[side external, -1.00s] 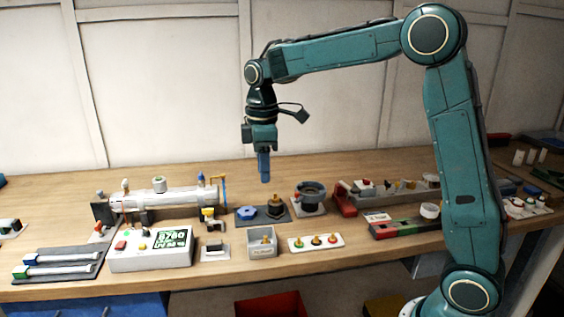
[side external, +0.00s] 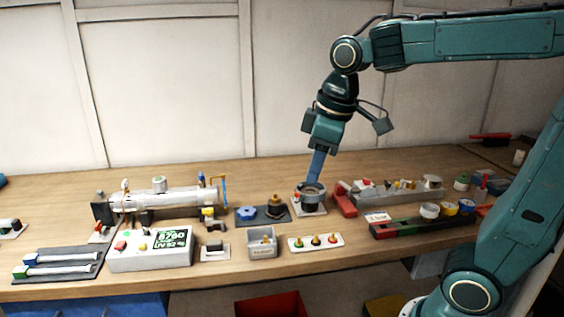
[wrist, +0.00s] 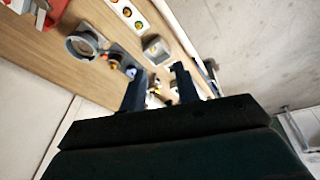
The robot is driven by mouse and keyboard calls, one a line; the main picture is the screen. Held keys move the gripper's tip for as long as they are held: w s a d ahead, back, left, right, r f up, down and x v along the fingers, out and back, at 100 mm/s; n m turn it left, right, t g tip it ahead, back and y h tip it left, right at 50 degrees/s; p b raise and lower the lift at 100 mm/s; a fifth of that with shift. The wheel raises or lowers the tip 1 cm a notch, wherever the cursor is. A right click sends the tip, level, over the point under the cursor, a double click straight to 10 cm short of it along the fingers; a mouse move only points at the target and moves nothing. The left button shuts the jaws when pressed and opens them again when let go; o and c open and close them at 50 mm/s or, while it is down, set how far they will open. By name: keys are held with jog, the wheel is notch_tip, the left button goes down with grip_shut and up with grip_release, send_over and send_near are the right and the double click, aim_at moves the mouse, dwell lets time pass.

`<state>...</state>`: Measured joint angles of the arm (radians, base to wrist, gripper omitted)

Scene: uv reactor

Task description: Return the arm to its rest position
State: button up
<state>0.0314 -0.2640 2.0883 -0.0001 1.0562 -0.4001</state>
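My gripper (side external: 315,174) hangs tilted from my bent arm in the side view. Its blue fingers point down and slightly left, in line with the grey round holder (side external: 313,193); their exact height above it is hard to judge. In the wrist view my gripper (wrist: 159,70) shows two dark fingers apart with nothing held between them. The round holder also shows in the wrist view (wrist: 84,43), off to the upper left of the fingers.
The bench holds a silver reactor tube (side external: 178,199), a control box (side external: 150,249), a small grey bin (side external: 262,250) and a white button strip (side external: 316,243). A grey tray (side external: 400,194) and a dark rack (side external: 405,229) stand right. The space above the left bench is clear.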

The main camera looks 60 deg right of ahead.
jog(key=s+f+m+t, duration=0.2)
jog(key=s+f+m, duration=0.1)
jog(key=s, duration=0.8)
jog(key=shift+s+a+f+m+t, duration=0.2)
jog(key=shift+s+a+m+t, duration=0.1)
jog(key=shift+a+m, duration=0.25)
jog(key=shift+d, duration=0.1)
dwell(0.8)
